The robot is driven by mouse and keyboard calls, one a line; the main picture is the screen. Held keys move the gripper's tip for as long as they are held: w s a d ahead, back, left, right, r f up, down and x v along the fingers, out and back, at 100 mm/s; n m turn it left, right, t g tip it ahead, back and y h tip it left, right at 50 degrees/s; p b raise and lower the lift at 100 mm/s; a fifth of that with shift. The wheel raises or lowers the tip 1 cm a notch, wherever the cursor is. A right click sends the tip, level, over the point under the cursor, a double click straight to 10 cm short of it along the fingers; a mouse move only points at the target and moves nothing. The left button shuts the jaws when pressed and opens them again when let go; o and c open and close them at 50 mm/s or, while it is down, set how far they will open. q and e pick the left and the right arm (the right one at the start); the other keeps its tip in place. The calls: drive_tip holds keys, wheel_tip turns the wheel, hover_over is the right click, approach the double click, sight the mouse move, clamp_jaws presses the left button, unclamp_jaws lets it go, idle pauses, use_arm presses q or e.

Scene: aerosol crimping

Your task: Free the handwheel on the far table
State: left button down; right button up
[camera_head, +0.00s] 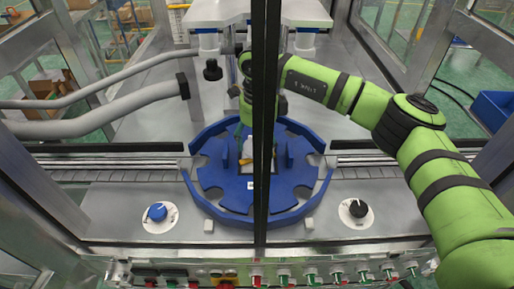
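No part can be identified with certainty as the handwheel, and no separate far table can be made out. A small black knob (212,71) hangs below the white machine head, left of the post. A large blue star-shaped wheel (215,175) lies flat inside a blue ring-shaped guard on the metal deck. My green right arm comes in from the right and reaches behind a dark post. Its gripper (243,135) points down over the blue wheel, close to a small whitish item (248,150). The post hides part of the gripper, so its opening and any contact are unclear. My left gripper is not in view.
The dark vertical post (261,120) crosses the middle of the view. Grey hoses (110,110) run in from the left. A blue dial (157,212) and a black dial (357,209) sit on the deck. A button panel (250,276) lines the front. Metal frames flank both sides.

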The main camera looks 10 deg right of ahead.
drive_tip(key=n+b, duration=0.1)
drive_tip(key=n, duration=0.1)
drive_tip(key=f+n+b, duration=0.1)
drive_tip(key=shift+s+d+b, duration=0.1)
drive_tip(key=shift+d+b, duration=0.15)
drive_tip(key=shift+b, duration=0.1)
drive_tip(key=shift+r+n+b, duration=0.15)
drive_tip(key=shift+n+b, duration=0.4)
drive_tip(key=shift+n, duration=0.45)
drive_tip(key=o, duration=1.1)
drive_tip(key=shift+d+r, duration=0.15)
drive_tip(key=shift+d, duration=0.05)
drive_tip(key=shift+a, duration=0.1)
